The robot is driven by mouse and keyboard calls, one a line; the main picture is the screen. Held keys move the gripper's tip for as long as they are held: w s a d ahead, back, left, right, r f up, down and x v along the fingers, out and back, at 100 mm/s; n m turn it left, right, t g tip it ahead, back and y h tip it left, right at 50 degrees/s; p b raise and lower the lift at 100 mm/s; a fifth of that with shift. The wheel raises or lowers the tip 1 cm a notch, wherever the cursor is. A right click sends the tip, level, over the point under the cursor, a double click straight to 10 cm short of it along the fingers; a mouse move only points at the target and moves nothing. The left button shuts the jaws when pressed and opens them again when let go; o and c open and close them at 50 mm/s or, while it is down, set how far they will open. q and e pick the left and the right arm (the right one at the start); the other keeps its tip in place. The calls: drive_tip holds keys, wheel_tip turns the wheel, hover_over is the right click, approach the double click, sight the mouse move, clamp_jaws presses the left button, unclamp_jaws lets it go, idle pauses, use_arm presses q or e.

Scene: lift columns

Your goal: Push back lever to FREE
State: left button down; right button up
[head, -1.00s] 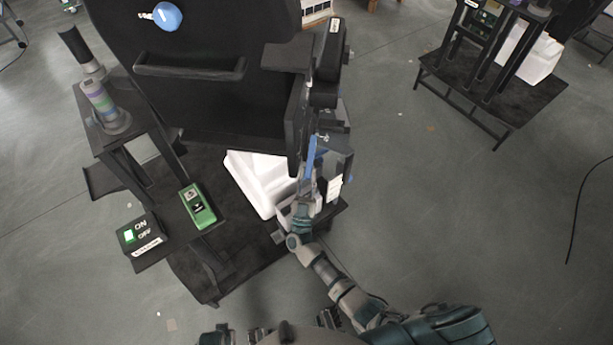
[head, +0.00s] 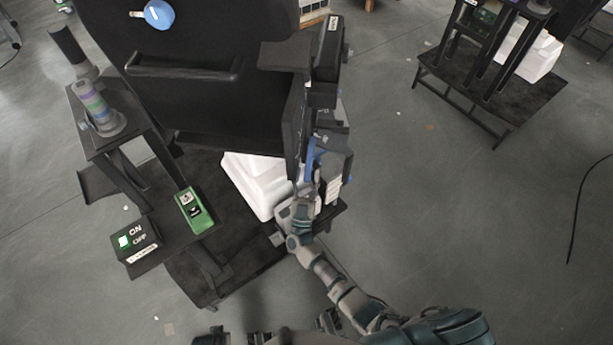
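A blue lever (head: 311,156) stands on the right side of the black machine, low beside its panel. My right gripper (head: 308,187) is at the lower end of the blue lever, reaching up from below. Its fingers are small and partly hidden, so I cannot tell whether they are open or touch the lever. A white label (head: 332,191) sits just right of the gripper; its text is too small to read. My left gripper does not show.
The black machine (head: 205,100) fills the upper left. A white block (head: 255,180) lies on its base. A green box (head: 194,211) and an ON/OFF switch box (head: 136,246) stand at lower left. A second black stand (head: 485,95) is at upper right. The floor between is clear.

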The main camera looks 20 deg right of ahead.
drive_tip(key=shift+s, duration=0.2)
drive_tip(key=shift+s+a+f, duration=0.1)
drive_tip(key=shift+s, duration=0.1)
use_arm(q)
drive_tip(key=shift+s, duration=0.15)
use_arm(e)
drive_tip(key=v, duration=1.1)
drive_tip(key=shift+f, duration=0.25)
drive_tip(key=shift+a, duration=0.1)
